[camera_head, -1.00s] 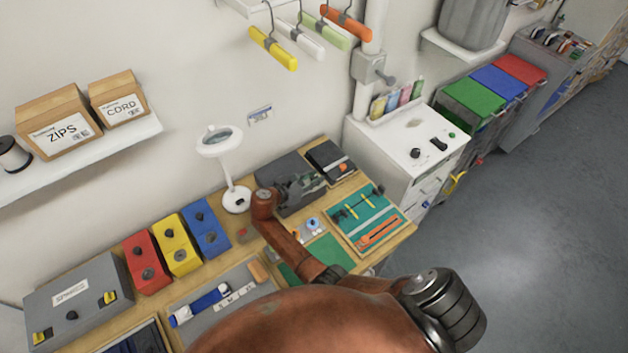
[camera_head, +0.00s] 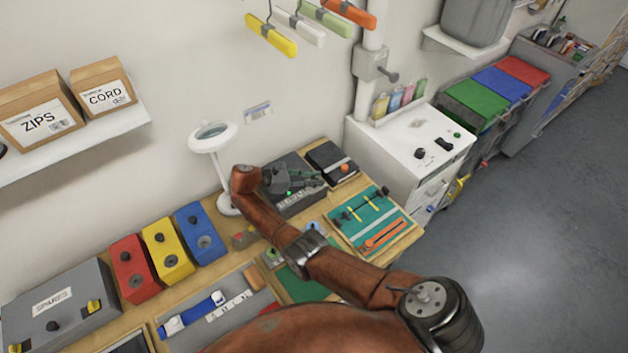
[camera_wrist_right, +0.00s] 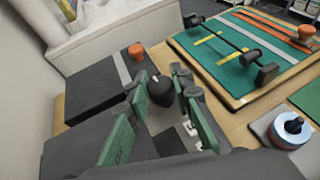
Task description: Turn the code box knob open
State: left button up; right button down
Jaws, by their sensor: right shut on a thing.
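The code box (camera_head: 296,205) is a dark grey box at the back of the bench, partly covered by my right gripper. A small green light (camera_head: 289,193) glows on its front. In the right wrist view, a black knob (camera_wrist_right: 160,91) stands between the green-padded fingers of my right gripper (camera_wrist_right: 157,86). The fingers are closed in on it from both sides. In the head view, the right gripper (camera_head: 312,180) lies over the box top and the knob cannot be made out. My left gripper is not in view.
A black case with a grey stripe and orange knob (camera_head: 344,167) sits beside the code box. A green tool board (camera_head: 372,222) lies in front right. A white lamp (camera_head: 214,137) stands left. Red, yellow and blue boxes (camera_head: 166,249) line the bench.

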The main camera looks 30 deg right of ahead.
jog(key=shift+f, duration=0.15)
jog(key=c, duration=1.7)
grip_release()
jog(key=v, duration=1.2)
jog(key=shift+d, duration=0.1)
